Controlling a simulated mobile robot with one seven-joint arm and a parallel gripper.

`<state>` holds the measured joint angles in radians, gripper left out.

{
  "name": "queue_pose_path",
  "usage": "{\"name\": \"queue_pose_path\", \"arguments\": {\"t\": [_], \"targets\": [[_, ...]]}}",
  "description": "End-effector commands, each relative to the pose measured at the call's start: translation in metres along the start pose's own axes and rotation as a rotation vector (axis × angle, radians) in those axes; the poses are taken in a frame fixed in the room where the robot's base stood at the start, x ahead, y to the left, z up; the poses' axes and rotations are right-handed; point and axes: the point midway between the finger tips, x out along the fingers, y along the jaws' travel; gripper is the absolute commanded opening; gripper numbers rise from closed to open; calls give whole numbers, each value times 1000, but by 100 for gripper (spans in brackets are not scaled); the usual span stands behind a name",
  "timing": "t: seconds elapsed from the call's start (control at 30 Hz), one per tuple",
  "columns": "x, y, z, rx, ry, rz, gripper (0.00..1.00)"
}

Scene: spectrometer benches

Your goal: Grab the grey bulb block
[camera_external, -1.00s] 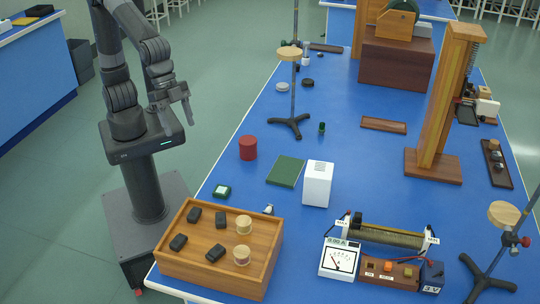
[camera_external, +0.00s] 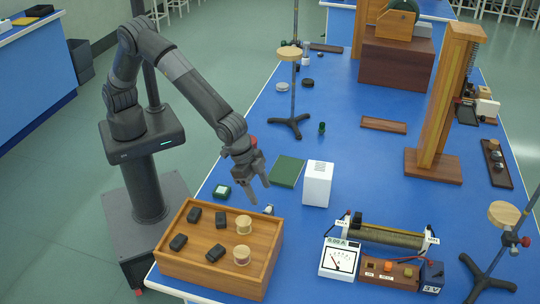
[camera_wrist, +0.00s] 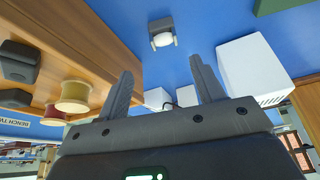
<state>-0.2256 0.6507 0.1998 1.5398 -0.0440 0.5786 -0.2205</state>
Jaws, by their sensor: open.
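The grey bulb block (camera_external: 268,210) is a small grey holder with a round white bulb, on the blue bench just right of the wooden tray. In the wrist view the bulb block (camera_wrist: 162,38) is at top centre, beyond the fingertips and roughly midway between them. My gripper (camera_external: 260,192) is open and empty, tilted downward above the bench, just up and left of the block in the external view. Its two spread fingers also show in the wrist view (camera_wrist: 161,66), with nothing between them. The fingers do not appear to touch the block.
A wooden tray (camera_external: 208,264) with black blocks and two spools stands left of the bulb block. A white box (camera_external: 317,184) stands to its right. A green-topped small block (camera_external: 222,192) and green mat (camera_external: 286,171) lie nearby. Meters and a rheostat (camera_external: 385,234) stand farther right.

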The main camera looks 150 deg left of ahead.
Motion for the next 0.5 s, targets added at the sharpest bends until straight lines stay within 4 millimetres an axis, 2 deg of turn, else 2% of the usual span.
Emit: {"name": "queue_pose_path", "arguments": {"t": [0.03, 0.13, 0.5], "targets": [[11, -1, 1, 0, -4, -1, 62], [26, -1, 1, 0, -3, -1, 62], [53, -4, 4, -1, -3, 0, 62]]}}
